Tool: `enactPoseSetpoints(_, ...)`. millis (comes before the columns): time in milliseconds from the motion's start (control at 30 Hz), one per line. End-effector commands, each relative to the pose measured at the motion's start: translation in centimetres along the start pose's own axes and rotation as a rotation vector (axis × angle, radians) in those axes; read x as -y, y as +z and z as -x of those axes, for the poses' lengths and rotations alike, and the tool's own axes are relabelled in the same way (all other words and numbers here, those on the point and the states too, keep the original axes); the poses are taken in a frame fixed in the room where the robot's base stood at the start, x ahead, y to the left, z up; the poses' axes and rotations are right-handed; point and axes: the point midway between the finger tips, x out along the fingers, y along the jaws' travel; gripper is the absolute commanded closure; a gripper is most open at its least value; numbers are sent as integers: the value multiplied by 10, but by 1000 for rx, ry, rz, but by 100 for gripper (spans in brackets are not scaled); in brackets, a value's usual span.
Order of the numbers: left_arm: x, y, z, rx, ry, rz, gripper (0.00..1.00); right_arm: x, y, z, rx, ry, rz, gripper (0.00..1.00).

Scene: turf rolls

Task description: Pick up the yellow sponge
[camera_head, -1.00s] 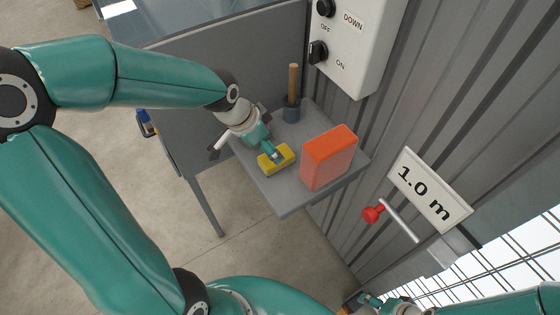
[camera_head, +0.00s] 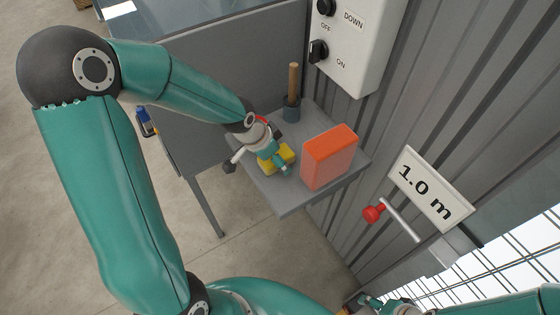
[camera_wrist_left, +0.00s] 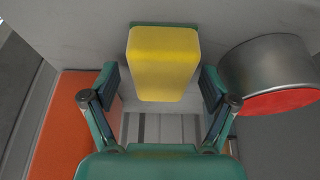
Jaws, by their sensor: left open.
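The yellow sponge (camera_head: 290,151) lies on the small grey shelf (camera_head: 283,202), partly hidden by my left gripper (camera_head: 280,166) in the head view. In the left wrist view the sponge (camera_wrist_left: 163,64) is a yellow block with a green face at its upper edge. It sits centred between the two fingers of my left gripper (camera_wrist_left: 160,85), which are open, with a gap on each side. My right gripper (camera_head: 372,302) shows only in part at the bottom edge of the head view; its jaws are unclear.
An orange box (camera_head: 329,158) stands on the shelf, right of the sponge. A wooden-handled tool (camera_head: 293,85) stands in a dark pot (camera_head: 291,113) behind. A metal cylinder with a red end (camera_wrist_left: 272,78) is close to the right finger in the wrist view. A control box (camera_head: 352,42) hangs above.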

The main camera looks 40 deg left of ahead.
Motion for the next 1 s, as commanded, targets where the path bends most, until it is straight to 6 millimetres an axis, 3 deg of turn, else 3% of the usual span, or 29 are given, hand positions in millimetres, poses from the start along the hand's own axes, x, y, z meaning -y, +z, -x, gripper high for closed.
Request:
enactPoseSetpoints(933,0,2,-4,1,0,-1,15,-2,0,-6,0,0,0,30)
enactPoseSetpoints(1000,0,2,-4,1,0,-1,26,-2,0,-6,0,0,0,30)
